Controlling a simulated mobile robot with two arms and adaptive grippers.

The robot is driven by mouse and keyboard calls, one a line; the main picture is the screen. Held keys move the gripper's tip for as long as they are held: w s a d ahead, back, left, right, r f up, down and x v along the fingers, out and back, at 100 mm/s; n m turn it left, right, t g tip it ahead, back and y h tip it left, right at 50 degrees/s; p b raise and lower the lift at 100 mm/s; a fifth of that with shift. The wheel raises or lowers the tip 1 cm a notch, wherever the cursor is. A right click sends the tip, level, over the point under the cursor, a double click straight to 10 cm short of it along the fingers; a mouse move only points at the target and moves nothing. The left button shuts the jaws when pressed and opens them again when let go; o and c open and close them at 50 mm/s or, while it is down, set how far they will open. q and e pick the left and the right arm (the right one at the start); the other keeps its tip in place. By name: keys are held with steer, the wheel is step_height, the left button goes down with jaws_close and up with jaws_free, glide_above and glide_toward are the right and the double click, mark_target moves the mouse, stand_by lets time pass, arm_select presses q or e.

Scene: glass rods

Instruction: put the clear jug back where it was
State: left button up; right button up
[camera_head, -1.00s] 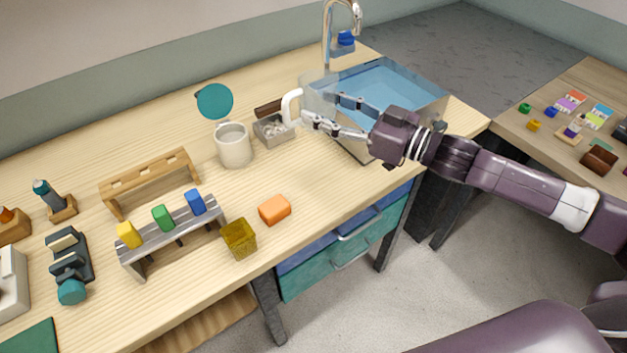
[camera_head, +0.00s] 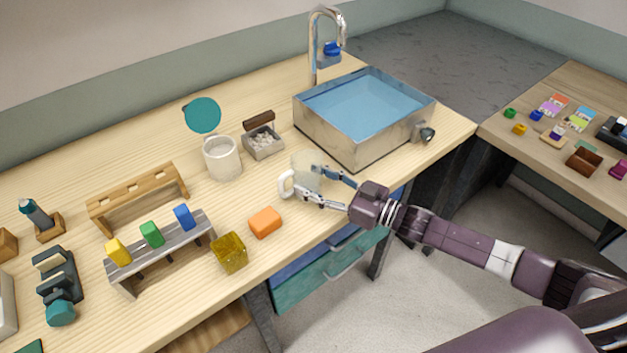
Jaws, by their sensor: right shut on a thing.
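The clear jug (camera_head: 309,168), see-through with a white handle (camera_head: 286,184), is at the table's front edge area, in front of the sink. My right gripper (camera_head: 328,187) reaches in from the right and is shut on the jug, with one finger on the near side by the handle and one on the far side. The jug looks upright; whether its base touches the table cannot be told. My left gripper is not in view.
The sink (camera_head: 345,148) with a tap stands behind the jug. A white mug (camera_head: 222,160) and a small tray of pebbles (camera_head: 263,142) are to the left. An orange block (camera_head: 265,221) and a yellow cube (camera_head: 229,252) lie nearer. Bare wood lies between them.

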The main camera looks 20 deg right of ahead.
steer(key=shift+f, duration=0.1)
steer(key=o, duration=1.3)
steer(key=shift+r, duration=0.25)
steer(key=v, duration=0.5)
steer(key=b+v, duration=0.1)
steer(key=v, duration=0.4)
steer(key=shift+s+d+f, duration=0.2)
steer(key=shift+s+d, duration=0.05)
steer(key=shift+s+d+r, duration=0.1)
steer(key=shift+s+d, duration=0.35)
steer(key=shift+s, duration=0.05)
